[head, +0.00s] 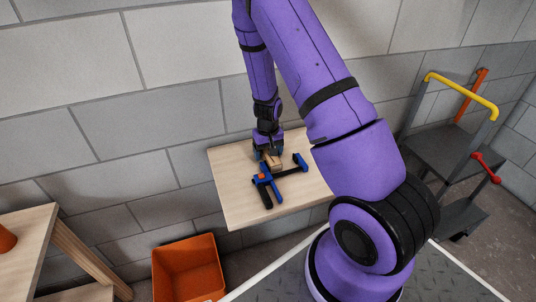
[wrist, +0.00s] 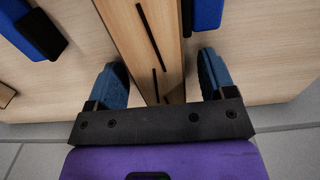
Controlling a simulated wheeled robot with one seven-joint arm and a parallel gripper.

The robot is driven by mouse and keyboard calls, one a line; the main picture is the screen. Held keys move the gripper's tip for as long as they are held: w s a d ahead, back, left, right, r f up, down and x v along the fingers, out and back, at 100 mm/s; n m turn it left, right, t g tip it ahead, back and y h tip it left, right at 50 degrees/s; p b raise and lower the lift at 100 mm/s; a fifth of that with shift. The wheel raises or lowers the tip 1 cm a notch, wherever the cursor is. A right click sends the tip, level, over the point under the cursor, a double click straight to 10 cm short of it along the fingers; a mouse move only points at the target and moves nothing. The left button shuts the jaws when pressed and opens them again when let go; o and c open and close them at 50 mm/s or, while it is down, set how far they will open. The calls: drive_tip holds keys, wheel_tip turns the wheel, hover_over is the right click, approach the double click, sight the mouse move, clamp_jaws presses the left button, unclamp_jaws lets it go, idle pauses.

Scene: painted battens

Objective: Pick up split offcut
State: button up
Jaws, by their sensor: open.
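The split offcut (wrist: 150,35) is a pale wooden piece with dark cracks along it. In the wrist view it runs from the top edge down between my fingers. In the head view the offcut (head: 272,161) is small and partly hidden by my gripper (head: 267,151), on the wooden table. My gripper (wrist: 160,75) is open, with one blue finger on each side of the offcut. A gap shows between each finger and the wood.
A blue and black clamp (head: 287,172) lies on the wall-side table (head: 240,205), close beside the offcut. Blue clamp parts (wrist: 208,13) show near the fingers. An orange bin (head: 187,270) stands below left. A dark cart (head: 450,150) with a yellow handle stands right.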

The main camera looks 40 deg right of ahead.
drive_tip(key=c, duration=1)
drive_tip(key=shift+c, duration=0.2)
